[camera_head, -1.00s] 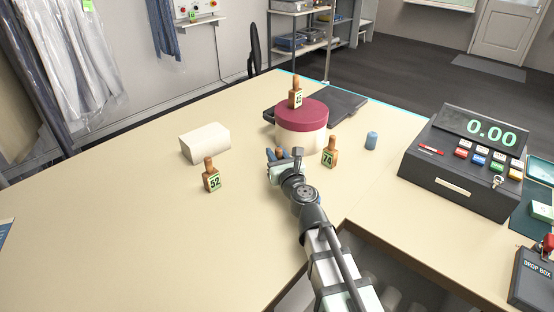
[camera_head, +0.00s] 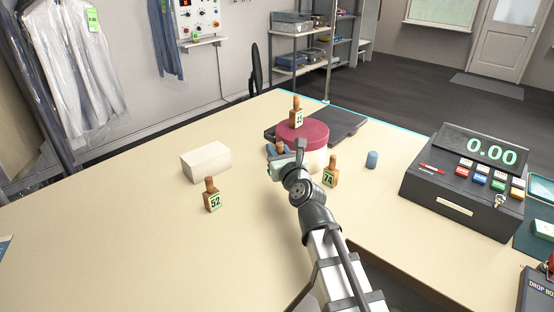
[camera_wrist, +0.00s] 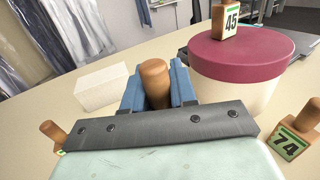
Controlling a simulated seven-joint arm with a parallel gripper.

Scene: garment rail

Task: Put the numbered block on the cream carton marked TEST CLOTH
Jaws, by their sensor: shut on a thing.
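The cream carton (camera_head: 206,161) lies on the counter left of my gripper, and it also shows in the wrist view (camera_wrist: 101,87). I cannot read any marking on it. My gripper (camera_head: 277,149) is over the counter, right of the carton and in front of the round maroon-lidded box. Its blue fingers are shut on a wooden-handled block (camera_wrist: 154,83). Only the rounded brown handle shows; its number is hidden. The held block appears to be above the counter.
Wooden-handled blocks 52 (camera_head: 212,197) and 74 (camera_head: 331,174) stand on the counter; block 45 (camera_head: 296,114) stands on the maroon-lidded round box (camera_head: 318,134). A blue cylinder (camera_head: 372,159) and cash register (camera_head: 463,175) are right. The counter between gripper and carton looks clear.

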